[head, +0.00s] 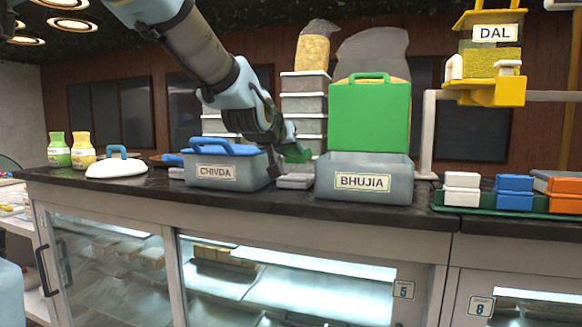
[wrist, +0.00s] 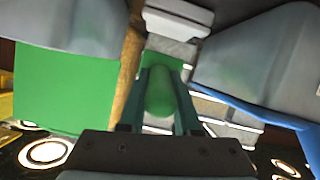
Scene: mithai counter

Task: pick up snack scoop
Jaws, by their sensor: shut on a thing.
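My gripper (head: 285,143) is above the counter, between the CHIVDA tub and the BHUJIA tub. It is shut on a small green thing, which looks like the snack scoop (head: 298,155). In the wrist view, its rounded green handle (wrist: 160,95) lies between the two fingers of my gripper (wrist: 162,75), with a flat green part beyond the fingertips. The scoop's full shape is partly hidden by the fingers. It appears clear of the counter in the head view.
The grey CHIVDA tub (head: 225,178) with a blue lid stands left of my gripper. The BHUJIA tub (head: 340,187) with an upright green lid (head: 368,118) stands right. Stacked grey boxes (head: 304,103) rise behind. A white lid (head: 117,169) lies farther left.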

